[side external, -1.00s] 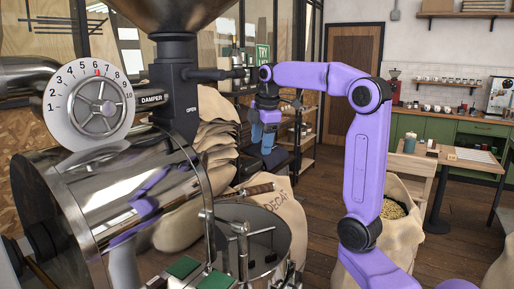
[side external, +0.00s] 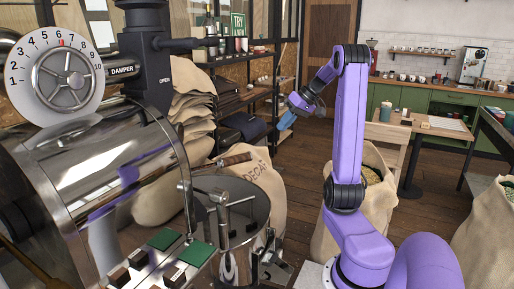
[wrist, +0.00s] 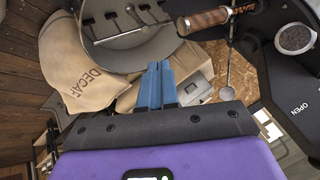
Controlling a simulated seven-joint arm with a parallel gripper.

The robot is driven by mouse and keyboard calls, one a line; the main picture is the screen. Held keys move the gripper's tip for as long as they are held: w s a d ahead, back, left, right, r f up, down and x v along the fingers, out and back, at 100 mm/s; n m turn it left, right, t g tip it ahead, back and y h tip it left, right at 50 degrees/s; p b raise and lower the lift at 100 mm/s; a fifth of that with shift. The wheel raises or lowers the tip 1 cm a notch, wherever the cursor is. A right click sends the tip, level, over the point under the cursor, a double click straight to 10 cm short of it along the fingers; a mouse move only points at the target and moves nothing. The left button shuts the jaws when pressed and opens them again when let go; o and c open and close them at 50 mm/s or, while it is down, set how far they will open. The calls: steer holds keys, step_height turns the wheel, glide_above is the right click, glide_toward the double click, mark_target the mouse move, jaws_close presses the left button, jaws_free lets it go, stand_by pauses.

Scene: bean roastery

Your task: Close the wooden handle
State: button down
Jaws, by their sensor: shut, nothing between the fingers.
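The wooden handle (side external: 235,160) is a short brown grip on the front of the shiny roaster (side external: 110,175), just above the round cooling bin (side external: 235,190). In the wrist view the wooden handle (wrist: 207,17) lies at the top, right of centre, with metal fittings at its ends. My gripper (side external: 286,122) is in the air, above and to the right of the handle, tilted down and left. Its blue fingers show in the wrist view (wrist: 158,66); they are together and empty, apart from the handle. Whether the handle is open or closed I cannot tell.
A black chute marked OPEN (side external: 150,75) and a damper dial (side external: 62,75) stand at the left. A DECAF sack (side external: 262,170) stands behind the bin. Stacked sacks (side external: 190,105) lie behind the roaster. The floor behind my gripper is open.

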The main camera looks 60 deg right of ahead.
mark_target(226, 158)
steer(key=w+a+f, duration=0.5)
steer(key=w+f, duration=0.2)
steer(key=f, duration=0.1)
steer(key=shift+w, duration=0.35)
steer(key=w+a, duration=0.2)
steer(key=a, duration=0.1)
steer(key=w+a, duration=0.2)
steer(key=a, duration=0.1)
steer(key=w+a, duration=0.2)
steer(key=a, duration=0.1)
steer(key=shift+w+a, duration=0.1)
steer(key=shift+a, duration=0.25)
steer(key=shift+a, duration=0.1)
